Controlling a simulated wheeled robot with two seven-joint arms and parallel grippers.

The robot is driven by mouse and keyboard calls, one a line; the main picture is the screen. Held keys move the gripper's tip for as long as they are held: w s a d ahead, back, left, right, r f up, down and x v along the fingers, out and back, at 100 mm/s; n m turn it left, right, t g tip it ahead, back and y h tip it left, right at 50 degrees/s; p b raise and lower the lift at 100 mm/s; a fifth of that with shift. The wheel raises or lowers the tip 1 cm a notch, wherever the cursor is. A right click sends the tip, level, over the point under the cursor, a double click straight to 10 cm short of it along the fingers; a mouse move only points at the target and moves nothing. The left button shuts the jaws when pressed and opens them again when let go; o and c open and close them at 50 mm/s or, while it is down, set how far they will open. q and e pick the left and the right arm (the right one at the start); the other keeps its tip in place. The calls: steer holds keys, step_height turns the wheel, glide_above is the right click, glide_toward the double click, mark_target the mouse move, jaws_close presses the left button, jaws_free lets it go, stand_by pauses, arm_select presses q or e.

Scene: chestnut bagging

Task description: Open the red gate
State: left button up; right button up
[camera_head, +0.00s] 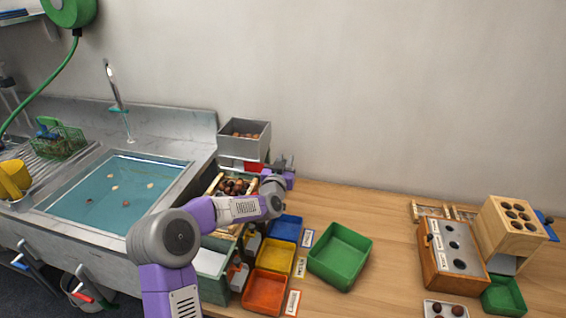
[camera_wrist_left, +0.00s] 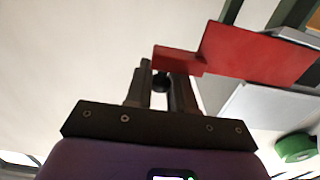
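The red gate (camera_head: 254,167) shows as a small red plate at the front of the grey hopper (camera_head: 244,146), which holds chestnuts. In the left wrist view the red gate (camera_wrist_left: 258,54) is a flat plate with a narrower tab reaching to the fingers. My left gripper (camera_head: 284,163) is just right of the gate in the head view. In the left wrist view the gripper (camera_wrist_left: 161,82) has its two dark fingers a little apart, and the tab overlaps the right fingertip. I cannot tell whether they touch. My right gripper is not in view.
Below the hopper is a tray of chestnuts (camera_head: 232,187). Blue (camera_head: 285,229), yellow (camera_head: 275,255), orange (camera_head: 264,292) and green (camera_head: 340,256) bins stand nearby. A water-filled sink (camera_head: 115,195) is at left. Wooden boxes (camera_head: 452,258) stand at right. The middle of the table is clear.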

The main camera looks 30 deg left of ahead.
arm_select(q)
steer(key=shift+o, duration=0.3)
steer(key=v, duration=0.7)
steer(key=shift+s+p, duration=0.3)
steer(key=shift+p, duration=0.1)
stand_by(0.8)
